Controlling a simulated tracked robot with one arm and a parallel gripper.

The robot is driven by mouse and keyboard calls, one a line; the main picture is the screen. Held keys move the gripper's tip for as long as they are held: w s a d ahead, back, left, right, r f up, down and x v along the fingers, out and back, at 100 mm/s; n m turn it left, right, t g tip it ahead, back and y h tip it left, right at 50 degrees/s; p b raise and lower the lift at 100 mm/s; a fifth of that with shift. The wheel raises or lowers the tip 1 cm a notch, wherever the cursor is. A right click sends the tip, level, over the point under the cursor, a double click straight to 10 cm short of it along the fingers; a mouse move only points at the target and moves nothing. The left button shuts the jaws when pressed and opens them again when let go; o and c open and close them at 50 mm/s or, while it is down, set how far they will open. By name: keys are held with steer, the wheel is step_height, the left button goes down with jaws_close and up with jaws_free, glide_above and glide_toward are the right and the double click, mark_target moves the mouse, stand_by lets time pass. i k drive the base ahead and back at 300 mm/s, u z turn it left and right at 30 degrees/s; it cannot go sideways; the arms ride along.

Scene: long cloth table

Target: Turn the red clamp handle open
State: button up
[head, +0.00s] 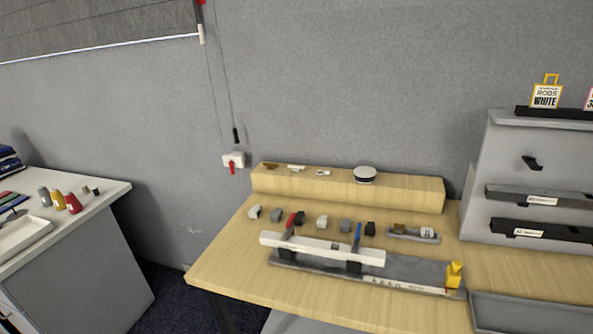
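The red clamp handle (291,219) stands up, tilted, at the left part of a long white bar (325,252) on the wooden table. A blue handle (358,231) stands up farther right along the same bar. Dark blocks under the bar sit on a grey base plate (410,270). The lower part of the red handle's clamp is partly hidden by the bar, and I cannot tell how tightly it holds. My gripper does not show in the head view.
A yellow part (454,274) stands at the plate's right end. Several small blocks (322,222) lie behind the bar, before a raised wooden shelf (400,193). A red-levered wall switch (233,162) is behind. A grey rack (510,150) stands right; a white table (90,205) is left.

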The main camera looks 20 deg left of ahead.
mark_target(290, 224)
steer(key=u, duration=0.45)
steer(key=i, duration=1.3)
steer(key=z, duration=0.4)
